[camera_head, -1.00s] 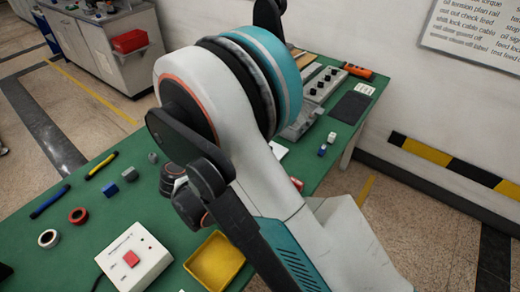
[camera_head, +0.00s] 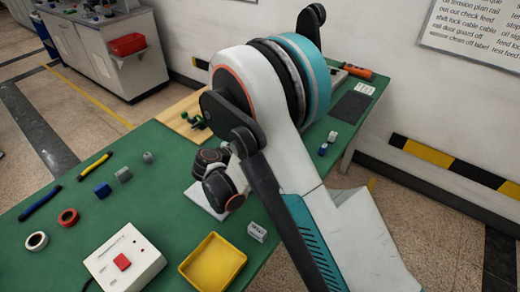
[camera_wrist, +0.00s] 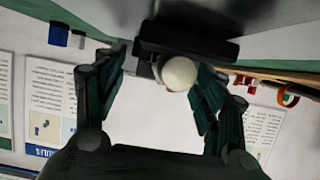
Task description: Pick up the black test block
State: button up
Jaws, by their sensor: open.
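In the wrist view, my gripper (camera_wrist: 161,66) has its two dark fingers spread wide apart, with nothing held between them. A wide black block-like shape (camera_wrist: 190,30) shows at the top, just past the fingertips, and looks like the black test block. A round cream-coloured thing (camera_wrist: 179,74) shows beside it, between the fingertips, nearer the right one. I cannot tell whether either touches a finger. In the head view, my arm covers the gripper and the black block is not seen.
A white plate (camera_head: 203,200) lies beneath my wrist.

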jog(key=c, duration=1.2)
